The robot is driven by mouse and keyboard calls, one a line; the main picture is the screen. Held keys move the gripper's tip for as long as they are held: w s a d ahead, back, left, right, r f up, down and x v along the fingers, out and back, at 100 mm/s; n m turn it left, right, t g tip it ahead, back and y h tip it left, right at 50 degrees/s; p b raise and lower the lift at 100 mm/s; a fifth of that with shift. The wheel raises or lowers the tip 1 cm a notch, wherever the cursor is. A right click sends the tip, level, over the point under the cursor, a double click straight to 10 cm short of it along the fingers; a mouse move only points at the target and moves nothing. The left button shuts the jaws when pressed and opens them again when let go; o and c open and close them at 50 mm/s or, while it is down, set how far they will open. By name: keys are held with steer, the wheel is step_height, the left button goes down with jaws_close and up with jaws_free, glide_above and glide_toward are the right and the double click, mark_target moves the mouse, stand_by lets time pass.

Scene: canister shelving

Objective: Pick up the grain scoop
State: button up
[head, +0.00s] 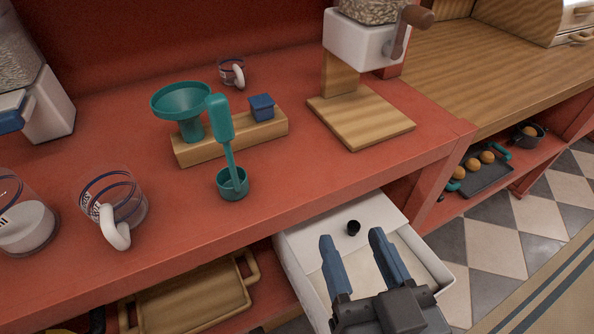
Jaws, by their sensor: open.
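The grain scoop (228,150) is teal, with a round cup (233,184) at the bottom and a long handle with a thick grip (219,118) at the top. It stands upright on the red counter, cup down, in front of a wooden block. My gripper (358,247) is at the lower right, with its two blue-grey fingers apart and nothing seen between them. It is over an open white drawer, to the right of the scoop and nearer the camera, well apart from it.
Behind the scoop, the wooden block (240,140) holds a teal funnel (182,105) and a blue cube (262,107). Glass measuring cups (113,207) stand to the left. A grain dispenser (365,40) stands at the back right. The white drawer (292,262) juts out below the counter.

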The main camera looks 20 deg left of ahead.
mark_target(226, 132)
steer(key=a+r+n+g+y, duration=0.1)
steer(key=a+r, duration=0.2)
steer(key=a, duration=0.1)
steer(key=a+r+n+g+y, duration=0.1)
steer(key=a+r+n+y, duration=0.1)
steer(key=a+r, duration=0.1)
steer(key=w+a+r+n+g+y, duration=0.1)
steer(key=a+r, duration=0.2)
steer(key=a, duration=0.3)
steer(key=shift+a+r+n, duration=0.1)
steer(key=shift+r+n, duration=0.2)
steer(key=x, duration=0.2)
steer(key=shift+w+a, duration=0.15)
steer(key=shift+a, duration=0.1)
steer(key=shift+p+x, duration=0.75)
steer(key=shift+x, duration=1.85)
steer(key=shift+a+f, duration=0.1)
steer(key=shift+f, duration=0.1)
jaws_close()
